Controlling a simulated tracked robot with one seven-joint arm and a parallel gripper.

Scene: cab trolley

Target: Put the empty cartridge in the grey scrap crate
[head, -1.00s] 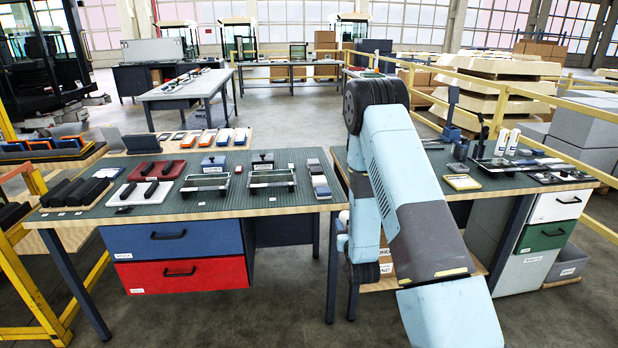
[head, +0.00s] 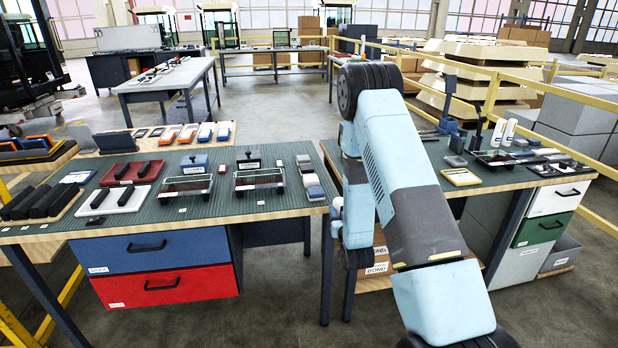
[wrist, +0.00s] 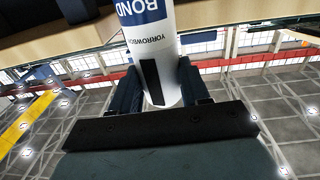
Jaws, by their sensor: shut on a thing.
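In the wrist view my gripper (wrist: 160,92) is shut on a white cartridge (wrist: 150,45) with a blue BOND label and a dark strip along its side. The cartridge sits between the two dark fingers, and its far end runs out of the top of the picture. In the head view my gripper and the cartridge are hidden behind my arm. A grey crate (head: 563,254) stands low at the far right, beside the drawer unit under the right bench. Its inside is barely visible.
Two white cartridges (head: 503,133) stand upright on the right bench (head: 420,150). The left bench (head: 240,206) holds trays and blocks above blue and red drawers (head: 160,265). BOND boxes (head: 378,267) sit low under the right bench. A yellow rail (head: 585,230) runs along the right.

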